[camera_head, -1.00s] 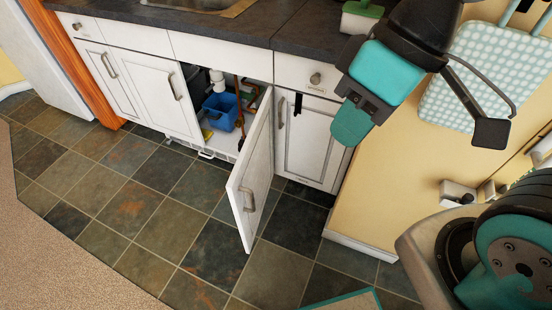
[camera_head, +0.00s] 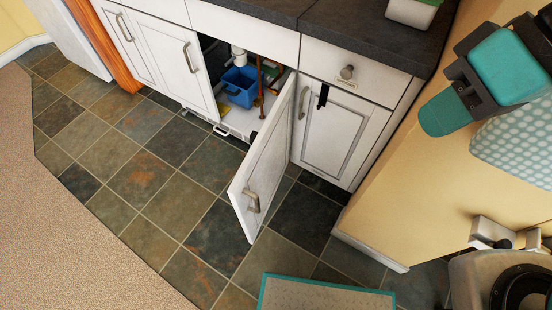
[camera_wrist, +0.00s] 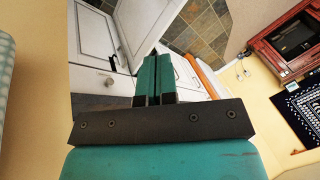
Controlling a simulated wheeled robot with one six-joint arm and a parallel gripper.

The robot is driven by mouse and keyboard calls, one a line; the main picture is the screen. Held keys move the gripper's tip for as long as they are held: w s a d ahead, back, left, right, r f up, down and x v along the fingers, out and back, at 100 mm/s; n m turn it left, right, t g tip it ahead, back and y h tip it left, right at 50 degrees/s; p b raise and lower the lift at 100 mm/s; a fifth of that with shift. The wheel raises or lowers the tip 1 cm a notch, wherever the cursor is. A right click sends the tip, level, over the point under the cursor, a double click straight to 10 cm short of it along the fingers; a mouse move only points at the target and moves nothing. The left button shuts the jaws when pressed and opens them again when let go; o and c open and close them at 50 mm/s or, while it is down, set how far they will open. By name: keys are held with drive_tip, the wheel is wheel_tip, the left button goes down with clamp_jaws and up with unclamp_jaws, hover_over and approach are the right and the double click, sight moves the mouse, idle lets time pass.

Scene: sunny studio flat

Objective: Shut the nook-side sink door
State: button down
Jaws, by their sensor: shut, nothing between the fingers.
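The sink door (camera_head: 262,160), white with a metal bar handle (camera_head: 253,200), stands wide open in the head view, swung out over the floor. It is hinged at the right side of the sink opening (camera_head: 251,100). My gripper (camera_head: 442,114) is at the upper right of the head view, in front of the yellow wall, to the right of the door and apart from it. In the wrist view my gripper (camera_wrist: 155,66) has its fingers together and empty. White cabinet fronts (camera_wrist: 104,38) show beyond it.
A blue bin (camera_head: 238,86) and pipes sit inside the open cabinet. A closed narrow door (camera_head: 340,131) with a black item hanging at its top is to the right. A teal-edged mat (camera_head: 325,296) lies at the bottom. The tile floor left of the open door is clear.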

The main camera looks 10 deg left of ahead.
drive_tip(key=w+a+f+m+y+b, duration=0.1)
drive_tip(key=w+a+f+m+b, duration=0.2)
drive_tip(key=f, duration=0.5)
drive_tip(key=w+a+f+y+b, duration=0.25)
drive_tip(key=a+f+b, duration=0.2)
drive_tip(key=f, duration=0.35)
drive_tip(key=m+t+y+b, duration=0.1)
drive_tip(key=m+t+b, duration=0.1)
drive_tip(key=m+b, duration=0.5)
approach(255, 165)
wheel_tip(255, 165, down, 4)
drive_tip(key=n+b, duration=0.1)
drive_tip(key=a, duration=0.2)
drive_tip(key=w+a, duration=0.1)
drive_tip(key=shift+a+f, duration=0.35)
drive_tip(key=shift+f, duration=0.05)
drive_tip(key=shift+w+a, duration=0.1)
drive_tip(key=shift+a, duration=0.4)
drive_tip(key=shift+a, duration=0.1)
